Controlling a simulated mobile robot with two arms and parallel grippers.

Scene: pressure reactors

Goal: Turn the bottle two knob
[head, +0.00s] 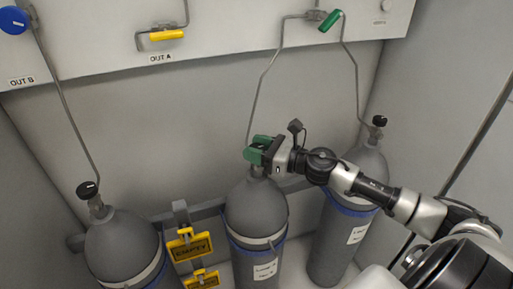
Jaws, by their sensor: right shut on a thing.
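Three grey gas bottles stand in a row. The middle bottle (254,212) has a white label low on its front, too small to read surely. The left bottle (122,243) has a black knob (87,189) on top, and the right bottle (334,236) has another black knob (379,121). My left gripper is not in view.
Thin metal pipes run from the bottles up to a white panel (220,32) with a blue knob (14,20), a yellow handle (167,35) and a green handle (330,21). My right arm passes in front of the right bottle.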

